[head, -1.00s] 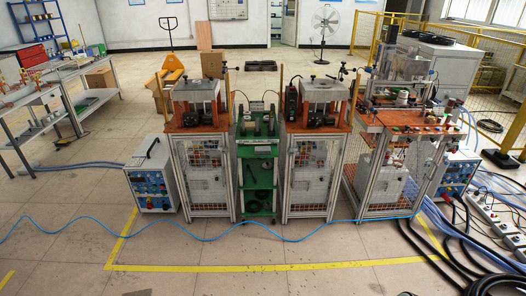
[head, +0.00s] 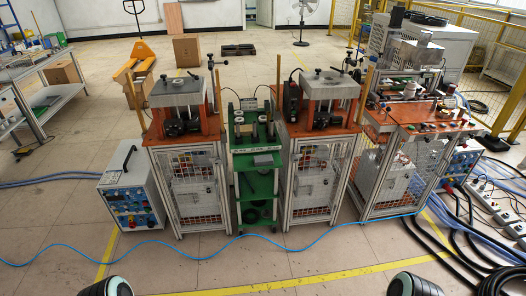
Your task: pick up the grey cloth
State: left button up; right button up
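A small flat grey piece (head: 263,160) lies on a shelf of the green stand (head: 257,188), between the two orange-topped machines. It may be the grey cloth, but it is too small to tell for sure. Neither of my grippers is in view. Only rounded dark parts of my two arms show at the bottom edge, left and right, well in front of the machines.
The left machine (head: 187,170) and the middle machine (head: 318,160) flank the stand closely. A third machine (head: 417,150) stands at the right. A control box (head: 131,190) stands at the left. A blue hose (head: 180,254) crosses the floor in front. Black cables (head: 440,245) lie at the right.

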aim_at(266, 159)
jog(key=i+j+z, duration=0.25)
jog(key=i+j, duration=0.65)
